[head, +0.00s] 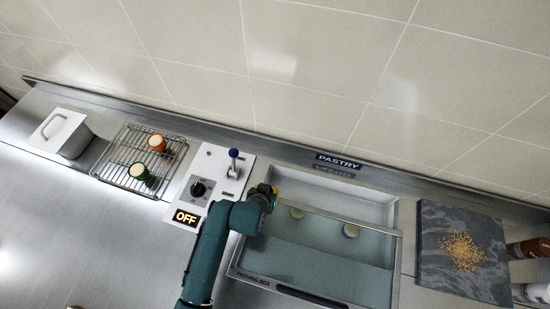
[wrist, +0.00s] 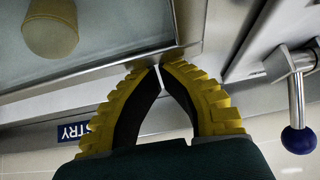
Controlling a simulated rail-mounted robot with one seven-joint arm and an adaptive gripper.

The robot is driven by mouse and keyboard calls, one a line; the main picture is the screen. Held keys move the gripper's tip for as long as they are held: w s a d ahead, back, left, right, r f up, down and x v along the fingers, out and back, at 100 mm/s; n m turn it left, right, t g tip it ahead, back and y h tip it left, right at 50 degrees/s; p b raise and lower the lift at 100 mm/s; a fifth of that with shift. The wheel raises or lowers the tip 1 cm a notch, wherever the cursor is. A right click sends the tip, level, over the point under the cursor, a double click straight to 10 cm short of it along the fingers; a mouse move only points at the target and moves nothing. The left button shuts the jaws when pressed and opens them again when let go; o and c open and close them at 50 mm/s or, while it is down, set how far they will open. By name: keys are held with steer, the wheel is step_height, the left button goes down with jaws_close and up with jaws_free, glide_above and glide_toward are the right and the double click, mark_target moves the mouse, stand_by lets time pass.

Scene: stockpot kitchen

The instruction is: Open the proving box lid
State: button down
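The proving box (head: 238,270) is set into the counter, with its name on the front left edge. Its lid (head: 320,262) is a see-through pane with a metal bar along its rear edge and a dark strip at the front. A pale strip of the box shows behind that bar; I cannot tell how far the lid is open. Two pale dough rounds (head: 351,230) show near the bar. My gripper (head: 268,190) is at the box's back left corner. In the wrist view its yellow fingers (wrist: 161,68) meet at the tips beside a metal frame corner, with nothing visible between them.
Left of the box is a control panel (head: 196,212) reading OFF, with a knob and a blue-tipped lever (head: 233,160). A wire rack (head: 130,165) with two jars and a lidded metal container (head: 62,133) stand farther left. A dark slab (head: 440,230) with crumbs and bottles are right.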

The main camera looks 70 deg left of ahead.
steer(key=s+d+p, duration=0.1)
steer(key=d, duration=0.1)
steer(key=s+d+p, duration=0.1)
steer(key=s+d, duration=0.1)
steer(key=d, duration=0.1)
steer(key=s+d+p, duration=0.1)
steer(key=s+d, duration=0.1)
steer(key=shift+s+d+f, duration=0.2)
steer(key=shift+s+d, duration=0.05)
steer(key=shift+d, duration=0.1)
steer(key=p+v, duration=0.9)
steer(key=shift+w+a+r, duration=0.15)
steer(key=shift+a+r, duration=0.05)
steer(key=shift+s+d+r+p, duration=0.3)
steer(key=shift+d+p, duration=0.05)
steer(key=shift+p, duration=0.25)
